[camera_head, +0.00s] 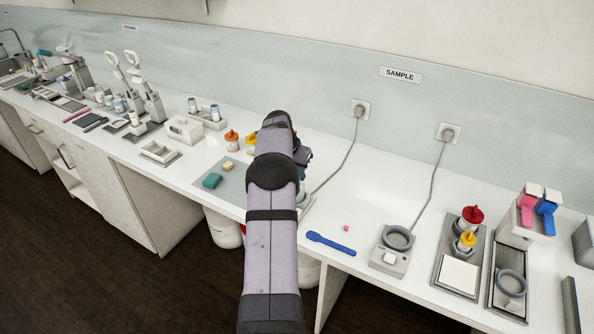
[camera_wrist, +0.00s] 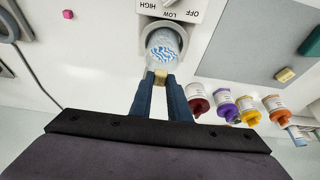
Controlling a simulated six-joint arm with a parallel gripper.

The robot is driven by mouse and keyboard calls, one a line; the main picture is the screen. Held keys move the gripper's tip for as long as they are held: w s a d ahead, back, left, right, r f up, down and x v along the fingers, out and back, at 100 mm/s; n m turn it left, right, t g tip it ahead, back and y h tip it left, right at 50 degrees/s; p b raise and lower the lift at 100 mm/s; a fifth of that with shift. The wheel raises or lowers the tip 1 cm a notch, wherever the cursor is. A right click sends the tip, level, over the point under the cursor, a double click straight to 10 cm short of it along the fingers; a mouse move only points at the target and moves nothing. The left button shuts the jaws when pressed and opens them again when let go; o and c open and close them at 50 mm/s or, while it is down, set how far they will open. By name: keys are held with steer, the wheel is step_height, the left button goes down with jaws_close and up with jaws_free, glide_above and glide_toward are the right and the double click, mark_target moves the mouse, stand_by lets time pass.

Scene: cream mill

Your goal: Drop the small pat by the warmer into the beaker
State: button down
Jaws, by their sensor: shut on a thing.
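My gripper (camera_wrist: 162,78) is shut on a small yellowish pat (camera_wrist: 160,76), which shows between the blue fingertips in the wrist view. Just beyond it is the clear beaker (camera_wrist: 163,46), with blue-and-white markings or contents. The pat overlaps the near edge of the beaker in that view; I cannot tell whether it is over the mouth or at what height. The beaker stands at the round plate of the white warmer (camera_wrist: 184,13), whose dial reads HIGH, LOW, OFF. In the head view my arm hides the gripper, the pat, the beaker and most of the warmer.
A grey mat (camera_head: 240,190) holds a teal block (camera_head: 212,181) and another yellow pat (camera_head: 228,166). Several capped jars (camera_wrist: 247,110) stand beside the gripper. A pink cube (camera_head: 346,228), blue spoon (camera_head: 330,243) and scale (camera_head: 385,262) lie to the right.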

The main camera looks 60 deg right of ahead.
steer(key=shift+f, duration=0.65)
steer(key=c, duration=1.6)
jaws_free()
steer(key=shift+r, duration=0.1)
steer(key=shift+b+v, duration=1.85)
steer(key=shift+v, duration=1.8)
